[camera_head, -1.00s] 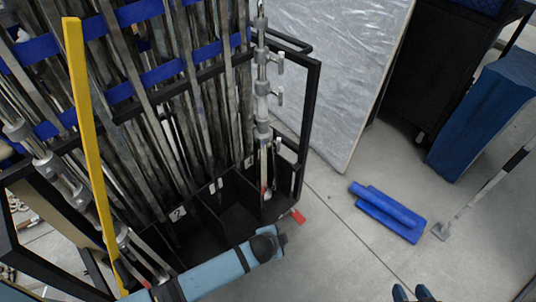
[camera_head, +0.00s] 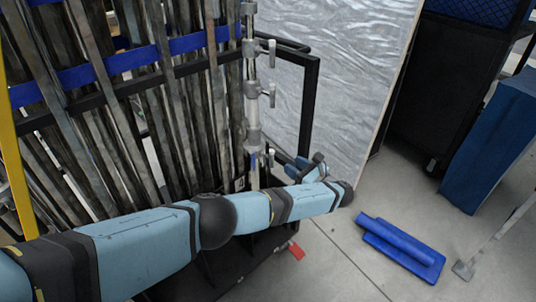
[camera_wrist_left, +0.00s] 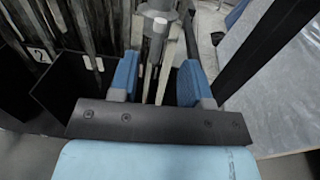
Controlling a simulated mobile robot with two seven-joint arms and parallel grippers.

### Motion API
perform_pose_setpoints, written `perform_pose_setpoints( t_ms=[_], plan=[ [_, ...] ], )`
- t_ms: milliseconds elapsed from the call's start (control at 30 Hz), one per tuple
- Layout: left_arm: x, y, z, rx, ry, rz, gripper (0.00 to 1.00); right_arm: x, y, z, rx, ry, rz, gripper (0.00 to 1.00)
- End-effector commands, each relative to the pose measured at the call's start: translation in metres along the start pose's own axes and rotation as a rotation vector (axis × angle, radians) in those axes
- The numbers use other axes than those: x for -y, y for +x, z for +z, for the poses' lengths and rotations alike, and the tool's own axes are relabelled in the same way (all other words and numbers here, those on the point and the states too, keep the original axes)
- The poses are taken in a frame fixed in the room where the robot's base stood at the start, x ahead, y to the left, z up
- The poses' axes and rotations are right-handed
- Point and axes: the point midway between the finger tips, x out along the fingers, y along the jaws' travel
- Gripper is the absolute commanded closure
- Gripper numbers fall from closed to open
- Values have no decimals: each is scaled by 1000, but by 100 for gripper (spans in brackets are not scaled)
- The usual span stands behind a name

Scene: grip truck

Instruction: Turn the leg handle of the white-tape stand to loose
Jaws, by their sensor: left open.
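A silver metal stand (camera_head: 253,85) stands upright at the right end of the rack in the head view, with T-shaped handles (camera_head: 271,95) sticking out to its right. I cannot make out white tape on it. My left gripper (camera_head: 282,163) is at the stand's lower part, partly hidden behind my own forearm. In the left wrist view, my left gripper (camera_wrist_left: 159,82) is open, with its blue fingers on either side of the stand's lower metal parts (camera_wrist_left: 155,30). Contact with them cannot be told. My right gripper is not in view.
A black rack (camera_head: 312,95) holds many metal stands behind blue straps (camera_head: 75,76). A silver-faced board (camera_head: 345,80) leans behind it. A blue object (camera_head: 400,240) lies on the floor, and a tall blue block (camera_head: 495,145) stands at the right. Floor between is clear.

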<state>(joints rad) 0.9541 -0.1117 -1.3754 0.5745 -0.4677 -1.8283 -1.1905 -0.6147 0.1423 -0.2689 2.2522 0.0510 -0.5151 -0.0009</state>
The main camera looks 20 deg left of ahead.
Motion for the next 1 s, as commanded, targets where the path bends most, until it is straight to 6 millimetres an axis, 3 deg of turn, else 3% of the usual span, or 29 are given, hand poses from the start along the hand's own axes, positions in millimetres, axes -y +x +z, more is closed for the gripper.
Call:
perform_pose_setpoints(
  t_ms=[200, 500, 700, 1000],
  plan=[
    [-1, 47, -2, -1, -2, 1, 56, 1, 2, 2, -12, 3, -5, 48],
    [0, 102, -3, -4, -2, -1, 56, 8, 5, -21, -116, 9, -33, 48],
    [0, 119, -2, -5, -2, -2, 56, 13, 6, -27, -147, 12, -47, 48],
    [0, 121, -2, -6, -2, -2, 56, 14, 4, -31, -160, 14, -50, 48]
  ],
)
